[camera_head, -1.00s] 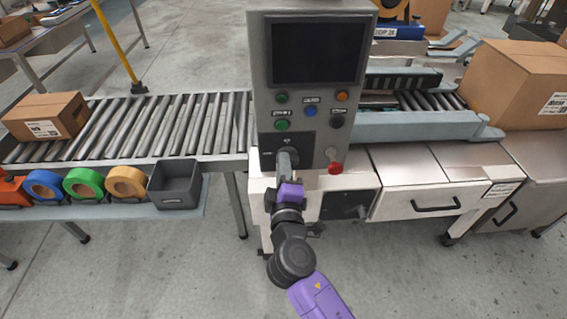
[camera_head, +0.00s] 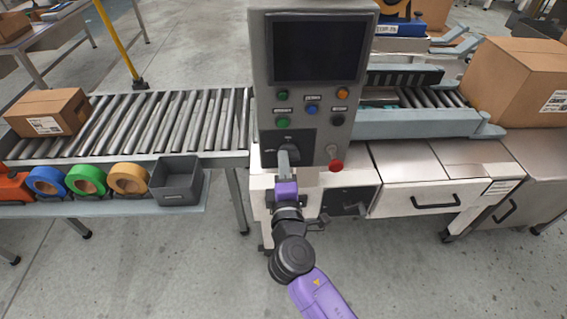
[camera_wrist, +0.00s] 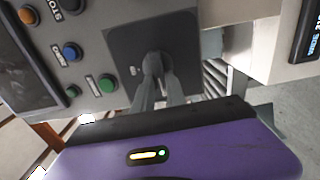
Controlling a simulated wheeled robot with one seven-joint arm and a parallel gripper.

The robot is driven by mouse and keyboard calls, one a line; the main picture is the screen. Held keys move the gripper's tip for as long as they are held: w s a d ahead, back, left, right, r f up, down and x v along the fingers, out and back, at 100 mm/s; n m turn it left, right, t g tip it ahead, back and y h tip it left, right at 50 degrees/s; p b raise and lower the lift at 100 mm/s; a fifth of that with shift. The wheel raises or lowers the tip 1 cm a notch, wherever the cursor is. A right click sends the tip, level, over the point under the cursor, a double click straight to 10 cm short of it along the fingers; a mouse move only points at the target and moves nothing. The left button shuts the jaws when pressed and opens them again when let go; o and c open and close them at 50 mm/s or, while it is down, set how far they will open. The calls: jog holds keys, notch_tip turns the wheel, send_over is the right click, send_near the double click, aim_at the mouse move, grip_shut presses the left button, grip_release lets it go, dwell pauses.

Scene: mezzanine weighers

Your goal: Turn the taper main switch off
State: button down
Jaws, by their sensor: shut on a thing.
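The taper's control panel (camera_head: 262,88) stands upright in the middle of the head view, with a dark screen and several coloured buttons. The main switch is on a black plate (camera_head: 302,138) low on the panel; the plate also shows in the wrist view (camera_wrist: 123,52). My gripper (camera_head: 288,156) reaches up from below to this plate. In the wrist view my gripper's fingers (camera_wrist: 160,75) are close together, shut on the switch knob. The knob is mostly hidden by the fingers, so its exact angle cannot be told.
A red mushroom button (camera_head: 336,165) sits just right of the switch plate. A roller conveyor (camera_head: 170,122) runs left, with tape rolls (camera_head: 88,180) and a grey bin (camera_head: 177,181) before it. A carton (camera_head: 515,85) stands at right.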

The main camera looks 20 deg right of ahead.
jog(key=c, duration=1.4)
grip_release()
jog(key=shift+o, duration=0.2)
jog(key=shift+s, duration=0.1)
jog(key=b+v, duration=0.1)
jog(key=v, duration=0.6)
jog(key=shift+s+a, duration=0.15)
jog(key=shift+s, duration=0.15)
